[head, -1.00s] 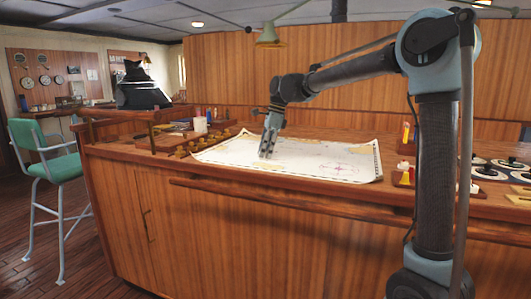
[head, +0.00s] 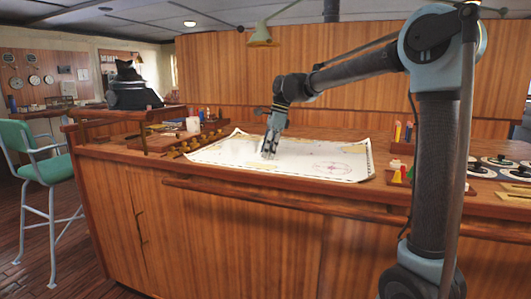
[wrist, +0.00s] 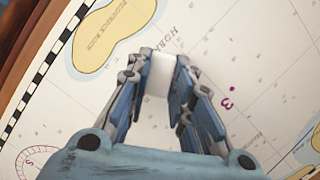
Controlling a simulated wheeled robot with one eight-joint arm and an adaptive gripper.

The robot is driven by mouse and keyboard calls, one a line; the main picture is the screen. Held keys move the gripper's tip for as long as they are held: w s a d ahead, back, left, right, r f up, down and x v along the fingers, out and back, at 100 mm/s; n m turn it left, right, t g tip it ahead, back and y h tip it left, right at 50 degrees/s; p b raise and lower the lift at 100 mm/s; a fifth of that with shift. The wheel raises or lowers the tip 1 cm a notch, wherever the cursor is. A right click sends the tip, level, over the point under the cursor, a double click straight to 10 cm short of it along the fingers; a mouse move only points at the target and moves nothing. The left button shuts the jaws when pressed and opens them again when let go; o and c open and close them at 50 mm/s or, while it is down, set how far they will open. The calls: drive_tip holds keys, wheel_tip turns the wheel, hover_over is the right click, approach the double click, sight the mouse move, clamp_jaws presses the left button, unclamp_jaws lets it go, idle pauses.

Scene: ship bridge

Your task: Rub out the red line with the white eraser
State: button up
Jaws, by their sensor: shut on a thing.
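The white eraser (wrist: 160,75) is between the fingers of my gripper (wrist: 163,82), which is shut on it in the wrist view. Its far end shows past the fingertips; I cannot tell whether it touches the paper. In the head view my gripper (head: 269,152) points down over the middle of the chart (head: 230,158), and the eraser is too small to make out there. I cannot make out a red line in either view. A magenta dot and figure show on the chart right of my fingers in the wrist view.
The chart lies on a wooden counter (head: 300,210). A rack of small items (head: 205,140) stands at its left. Coloured pieces (head: 398,175) and round dials (head: 490,170) are at its right. A lamp (head: 262,36) hangs above. A green chair (head: 40,160) stands at the left.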

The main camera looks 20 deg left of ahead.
sight(276, 160)
drive_tip(key=shift+d, duration=0.4)
drive_tip(key=shift+d, duration=0.1)
drive_tip(key=shift+w+d, duration=0.1)
drive_tip(key=shift+d, duration=0.95)
drive_tip(key=shift+d, duration=0.1)
drive_tip(key=shift+w+d, duration=0.1)
drive_tip(key=shift+d, duration=0.95)
drive_tip(key=shift+a, duration=1.2)
